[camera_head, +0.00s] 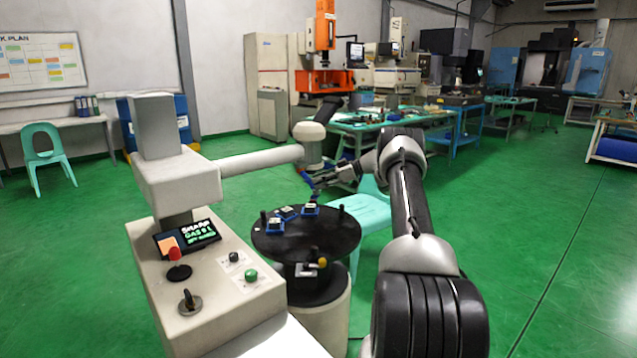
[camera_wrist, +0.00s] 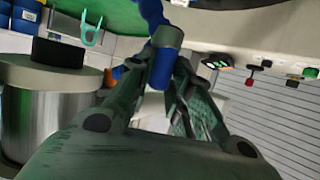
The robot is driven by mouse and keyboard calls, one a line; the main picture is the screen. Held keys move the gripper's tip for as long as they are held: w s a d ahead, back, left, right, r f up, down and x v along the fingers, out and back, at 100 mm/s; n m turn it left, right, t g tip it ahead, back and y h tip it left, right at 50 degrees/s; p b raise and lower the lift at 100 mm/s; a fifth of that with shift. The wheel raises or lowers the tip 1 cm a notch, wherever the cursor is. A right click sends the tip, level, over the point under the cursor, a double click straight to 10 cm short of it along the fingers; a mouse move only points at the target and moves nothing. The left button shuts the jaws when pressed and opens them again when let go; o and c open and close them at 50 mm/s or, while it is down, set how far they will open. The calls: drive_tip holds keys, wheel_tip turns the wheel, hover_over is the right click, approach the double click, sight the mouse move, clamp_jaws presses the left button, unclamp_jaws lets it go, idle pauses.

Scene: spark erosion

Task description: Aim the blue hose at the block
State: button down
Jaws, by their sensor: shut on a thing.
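My gripper (camera_head: 320,183) is shut on the blue hose (camera_head: 306,178), at the far edge of the black round table. In the wrist view the fingers (camera_wrist: 163,82) close around the hose's end, which has a grey collar (camera_wrist: 167,38) and a short blue tip (camera_wrist: 160,75). The hose rises out of the top of that view. Small blue holders with pale tops stand on the table: one at the back (camera_head: 310,208), one left of it (camera_head: 287,212) and one at the front left (camera_head: 274,227). I cannot tell which is the block or exactly where the tip points.
The black round table (camera_head: 325,240) stands beside a beige machine with a control panel (camera_head: 215,262). The machine's pale horizontal arm (camera_head: 255,160) reaches over behind the table. Green floor is open to the right.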

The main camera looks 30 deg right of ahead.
drive_tip(key=shift+a+r, duration=0.1)
drive_tip(key=c, duration=1.3)
unclamp_jaws()
drive_tip(key=shift+w, duration=0.1)
drive_tip(key=v, duration=1.2)
